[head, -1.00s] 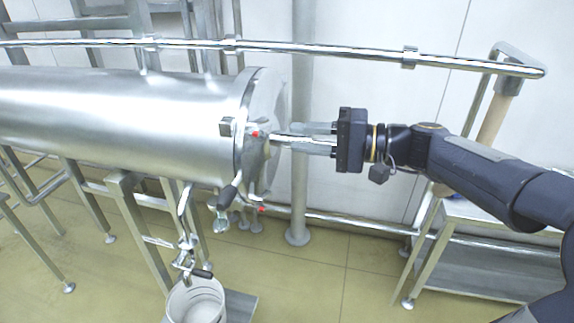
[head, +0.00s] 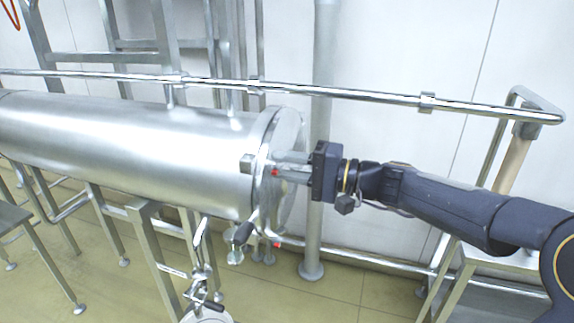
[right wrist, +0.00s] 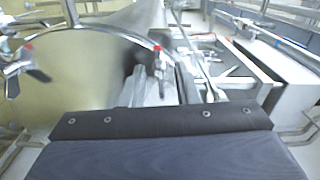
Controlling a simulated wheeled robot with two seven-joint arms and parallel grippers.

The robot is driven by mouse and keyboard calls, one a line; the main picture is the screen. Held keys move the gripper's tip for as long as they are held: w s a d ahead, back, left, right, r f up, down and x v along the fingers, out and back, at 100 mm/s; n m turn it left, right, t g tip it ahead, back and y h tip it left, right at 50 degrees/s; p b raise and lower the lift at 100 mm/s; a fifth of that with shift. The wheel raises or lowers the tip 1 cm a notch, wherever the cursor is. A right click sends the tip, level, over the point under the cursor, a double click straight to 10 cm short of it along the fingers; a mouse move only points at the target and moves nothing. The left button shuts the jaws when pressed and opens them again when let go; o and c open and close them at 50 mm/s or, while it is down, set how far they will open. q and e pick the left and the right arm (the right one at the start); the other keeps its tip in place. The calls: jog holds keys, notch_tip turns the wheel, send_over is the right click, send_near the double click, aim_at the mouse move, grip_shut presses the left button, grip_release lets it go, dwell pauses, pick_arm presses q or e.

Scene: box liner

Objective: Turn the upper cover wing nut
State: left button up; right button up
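The steel cylinder (head: 130,145) lies level, with a round cover (head: 290,205) at its right end. The upper cover wing nut (head: 274,172) has a red mark and sits at the cover's rim. In the right wrist view, this wing nut (right wrist: 158,50) shows just beyond my fingertips. My right gripper (head: 282,167) points left at it, its two grey fingers a little apart. Fingertips and nut overlap, so I cannot tell whether they touch. A lower wing nut (head: 277,244) with a red mark also shows at left in the right wrist view (right wrist: 14,76). My left gripper is not in view.
A steel rail (head: 360,92) runs behind and above the cylinder. A vertical pipe (head: 318,235) stands behind the cover. A bucket (head: 207,315) is below a valve (head: 203,290). A steel cart (head: 470,270) stands at the right.

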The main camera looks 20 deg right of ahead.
grip_shut()
